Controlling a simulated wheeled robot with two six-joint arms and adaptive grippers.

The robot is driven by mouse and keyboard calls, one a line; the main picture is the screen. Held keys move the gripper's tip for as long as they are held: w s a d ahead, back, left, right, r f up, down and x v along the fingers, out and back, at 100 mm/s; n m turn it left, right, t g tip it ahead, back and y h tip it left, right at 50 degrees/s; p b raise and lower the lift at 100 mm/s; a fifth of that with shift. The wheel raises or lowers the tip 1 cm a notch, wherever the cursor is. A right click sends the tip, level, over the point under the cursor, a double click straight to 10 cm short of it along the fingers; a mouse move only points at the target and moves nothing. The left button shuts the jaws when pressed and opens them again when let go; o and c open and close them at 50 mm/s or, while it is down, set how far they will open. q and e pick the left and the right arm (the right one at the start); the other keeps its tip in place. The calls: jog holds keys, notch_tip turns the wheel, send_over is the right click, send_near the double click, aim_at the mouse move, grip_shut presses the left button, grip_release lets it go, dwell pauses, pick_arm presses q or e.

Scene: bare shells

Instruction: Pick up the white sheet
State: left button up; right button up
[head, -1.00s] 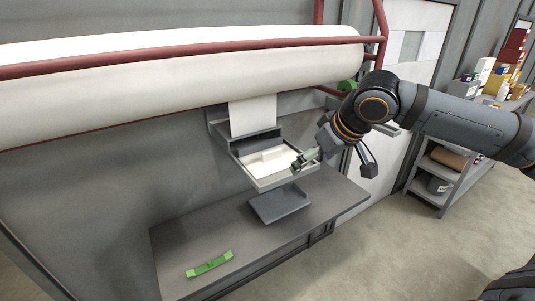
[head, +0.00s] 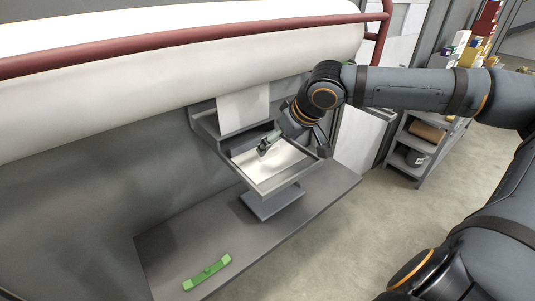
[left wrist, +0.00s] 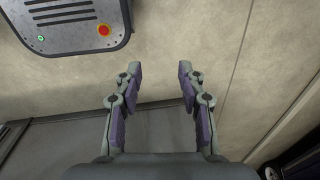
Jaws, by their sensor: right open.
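A white sheet (head: 277,166) lies flat in a grey tray (head: 287,181) that sticks out from the grey wall unit. My right gripper (head: 264,148) reaches in from the right and is over the tray, its fingertips close above the sheet. It is open; whether the fingers touch the sheet cannot be told. My left gripper (left wrist: 158,70) shows in the left wrist view, open with nothing between its fingers. It is not in the head view.
A large white roll (head: 180,75) with a red rail (head: 150,45) hangs above the tray. A white panel (head: 243,110) hangs behind it. A green bar (head: 207,273) lies on the grey bench (head: 165,255) below. Shelves (head: 412,150) stand at the right.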

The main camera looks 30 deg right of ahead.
aim_at(270, 150)
jog(key=shift+w+p, duration=0.15)
jog(key=shift+p, duration=0.35)
jog(key=shift+w+f+p, duration=0.1)
jog(key=shift+f+p, duration=0.2)
jog(key=shift+p, duration=0.2)
jog(key=x, duration=0.3)
jog(key=shift+w+a+p, duration=0.15)
jog(key=shift+w+p, duration=0.05)
jog(key=shift+p, duration=0.15)
jog(key=shift+w+a+f, duration=0.1)
jog(key=shift+w+f, duration=0.15)
jog(key=shift+f, duration=0.05)
jog(key=shift+w, duration=0.1)
jog(key=shift+c, duration=1.3)
jog(key=c, duration=0.8)
pick_arm(q)
jog(key=r, duration=0.1)
jog(key=w+r, duration=0.1)
jog(key=shift+w+r, duration=0.2)
jog(key=shift+r, duration=0.2)
pick_arm(e)
jog(key=shift+o, duration=0.2)
